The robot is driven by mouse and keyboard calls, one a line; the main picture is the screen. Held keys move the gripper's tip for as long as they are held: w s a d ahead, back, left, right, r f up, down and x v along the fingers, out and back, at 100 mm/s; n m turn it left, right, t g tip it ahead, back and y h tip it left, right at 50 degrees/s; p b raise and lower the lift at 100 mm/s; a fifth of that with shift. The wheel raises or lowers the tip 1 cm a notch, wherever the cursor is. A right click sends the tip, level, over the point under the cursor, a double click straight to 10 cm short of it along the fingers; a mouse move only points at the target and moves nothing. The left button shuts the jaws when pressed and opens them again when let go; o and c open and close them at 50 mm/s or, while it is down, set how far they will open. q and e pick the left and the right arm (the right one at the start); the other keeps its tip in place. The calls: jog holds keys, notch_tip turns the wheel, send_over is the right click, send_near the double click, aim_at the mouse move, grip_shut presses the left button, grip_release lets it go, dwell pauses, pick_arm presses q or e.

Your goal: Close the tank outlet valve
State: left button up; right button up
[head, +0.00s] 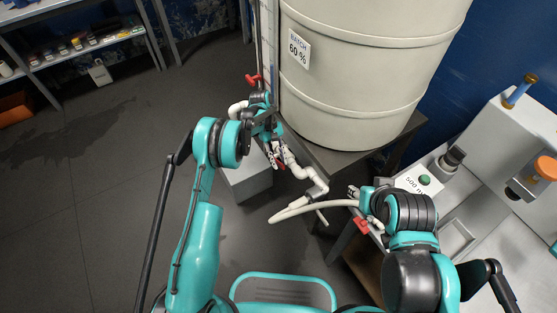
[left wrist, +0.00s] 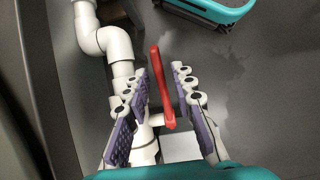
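The tank outlet valve shows in the left wrist view as a red lever handle (left wrist: 161,90) on white pipework (left wrist: 118,45). My left gripper (left wrist: 159,76) is open, with one finger on each side of the handle. Gaps show between the fingers and the handle. In the head view my left gripper (head: 277,157) is at the white outlet pipe (head: 304,172) below the large cream tank (head: 360,60); the handle is mostly hidden there. My right gripper (head: 358,198) is by the end of a white hose (head: 305,206); its fingers are too small to judge.
The tank stands on a dark stand (head: 335,160). Another red handle (head: 253,80) is at the tank's left side. A grey bench (head: 500,220) with a green button (head: 424,180) is at the right. A shelf (head: 80,50) stands back left; the left floor is clear.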

pick_arm(q)
jog(key=v, duration=1.2)
jog(key=shift+d, duration=0.1)
jog(key=t+y+p, duration=0.3)
jog(key=t, duration=0.1)
send_over(280, 163)
jog(key=f, duration=0.2)
jog(key=shift+w+f, duration=0.25)
jog(key=shift+f, duration=0.15)
jog(key=shift+s+f+t, duration=0.15)
jog(key=shift+s+t, duration=0.1)
jog(key=shift+t, duration=0.05)
notch_tip(280, 163, down, 8)
jog(key=b, duration=0.3)
grip_shut()
